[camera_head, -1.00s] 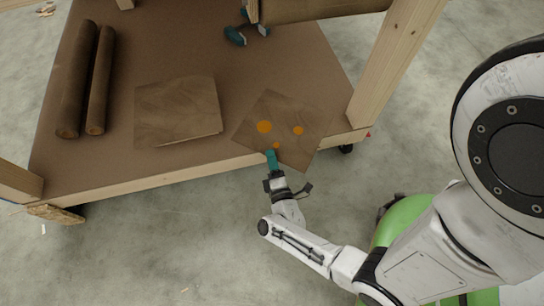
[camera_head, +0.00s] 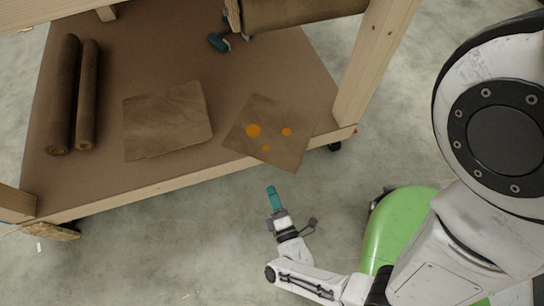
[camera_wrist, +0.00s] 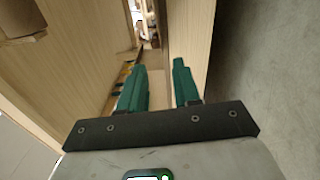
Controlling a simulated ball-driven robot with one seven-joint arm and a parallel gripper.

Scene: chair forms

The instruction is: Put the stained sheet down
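The sheet cannot be made out in the wrist view.
A plain brown sheet stack (camera_head: 167,120) lies left of the stained sheet. Two dark brown rolls (camera_head: 62,95) lie at the shelf's left. A wooden post (camera_head: 372,65) rises at the right corner. A brown roll (camera_head: 300,12) and a teal-handled tool (camera_head: 219,42) are at the back.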

